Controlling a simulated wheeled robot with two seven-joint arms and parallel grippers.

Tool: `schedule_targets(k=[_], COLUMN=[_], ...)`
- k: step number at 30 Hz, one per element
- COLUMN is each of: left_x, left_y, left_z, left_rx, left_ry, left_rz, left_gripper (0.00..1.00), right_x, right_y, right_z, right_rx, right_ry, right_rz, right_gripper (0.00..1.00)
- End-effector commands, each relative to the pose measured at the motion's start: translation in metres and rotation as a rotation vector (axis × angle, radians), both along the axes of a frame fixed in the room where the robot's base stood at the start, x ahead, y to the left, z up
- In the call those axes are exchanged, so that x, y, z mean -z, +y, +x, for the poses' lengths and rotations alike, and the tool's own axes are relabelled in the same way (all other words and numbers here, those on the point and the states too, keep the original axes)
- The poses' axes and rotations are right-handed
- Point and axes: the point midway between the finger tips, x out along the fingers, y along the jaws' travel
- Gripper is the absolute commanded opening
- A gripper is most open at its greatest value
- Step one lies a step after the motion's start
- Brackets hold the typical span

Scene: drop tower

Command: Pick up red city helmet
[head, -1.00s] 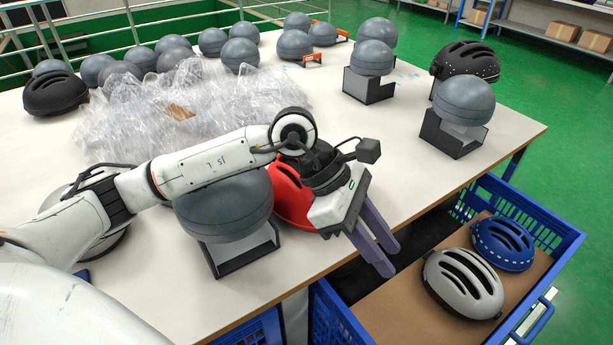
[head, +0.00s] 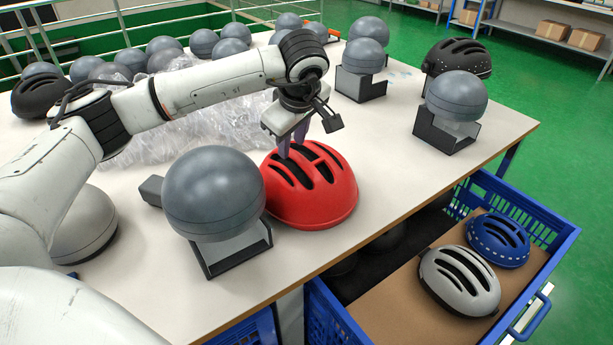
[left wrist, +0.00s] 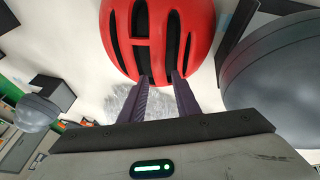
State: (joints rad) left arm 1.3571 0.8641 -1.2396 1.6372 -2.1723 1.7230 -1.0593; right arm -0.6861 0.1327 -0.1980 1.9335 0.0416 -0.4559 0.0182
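The red city helmet (head: 318,196) sits on the table near its front edge, beside a grey headform on a stand. It also shows at the top of the left wrist view (left wrist: 160,30). My left gripper (head: 291,150) points down at the helmet's vented top from the far side. In the left wrist view its two purple fingers (left wrist: 160,85) are apart, with their tips at the vent slots; whether they touch the shell I cannot tell. My right gripper does not show.
A grey headform (head: 212,190) stands left of the helmet. More headforms, one (head: 457,97) on a black stand, and a black helmet (head: 460,58) stand farther back. Clear plastic wrap (head: 180,140) lies behind. A blue crate (head: 345,325) with grey and blue helmets stands below the table edge.

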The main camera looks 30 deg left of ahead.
Motion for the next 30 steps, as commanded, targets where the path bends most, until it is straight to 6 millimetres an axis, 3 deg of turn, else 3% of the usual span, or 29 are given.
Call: schedule_targets(k=[10,19,20,25,30], left_x=[0.042,0.047,0.047,0.047,0.046], left_y=[0.012,0.014,0.014,0.013,0.013], left_z=[0.015,0.017,0.017,0.017,0.018], left_rx=[-0.001,0.0,0.0,0.0,0.0], left_ry=[0.003,0.001,0.001,0.001,-0.002], left_rz=[-0.001,-0.001,-0.001,-0.002,-0.002], left_gripper=[0.29,0.29,0.28,0.0,0.0], right_x=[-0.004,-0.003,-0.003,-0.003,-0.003], right_y=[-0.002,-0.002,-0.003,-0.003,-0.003], right_z=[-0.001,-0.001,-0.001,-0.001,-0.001], right_rx=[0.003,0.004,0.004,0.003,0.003], right_ry=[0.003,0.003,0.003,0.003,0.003], right_rz=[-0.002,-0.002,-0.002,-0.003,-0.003], right_gripper=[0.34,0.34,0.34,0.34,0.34])
